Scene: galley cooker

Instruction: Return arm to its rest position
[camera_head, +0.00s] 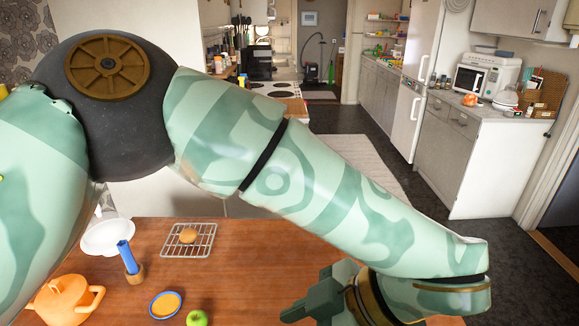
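My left arm, patterned in pale and dark green with a dark elbow joint, comes in from the left and crosses the whole view to the lower right. Its wrist bends back there, and my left gripper (300,308) points left, low over the front right of the wooden table (235,262). The gripper's lower part is cut off by the bottom edge, and I cannot tell how its fingers stand. No object shows in it. My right gripper is not in view.
The floor (440,230) beyond is clear.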

